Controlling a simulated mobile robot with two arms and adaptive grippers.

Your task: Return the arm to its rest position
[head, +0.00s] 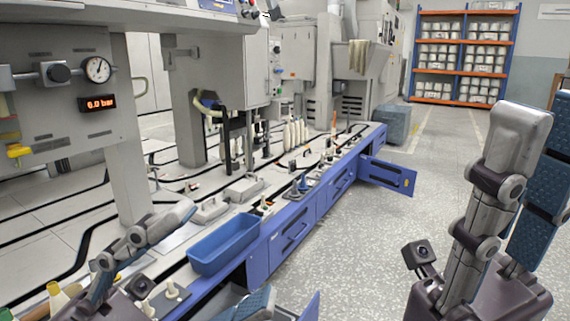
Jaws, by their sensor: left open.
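My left gripper (225,253) is in the lower left of the head view, low over the front end of the long bench. Its fingers are spread wide, and I see nothing held between them. The bottom part of the gripper is cut off by the frame. The blue tray (228,239) lies on the bench beyond it, and its visible inside looks empty. Gripper and tray overlap in the picture, so I cannot tell how far apart they are. My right gripper (530,115) stands large and upright at the right edge, partly cut off; its opening is unclear.
The long bench has blue drawers; one drawer (388,176) sticks out into the aisle. White bobbins (295,133) stand farther along the bench. A panel with a gauge (97,70) is at upper left. An orange rack (462,58) is far back. The grey floor between is clear.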

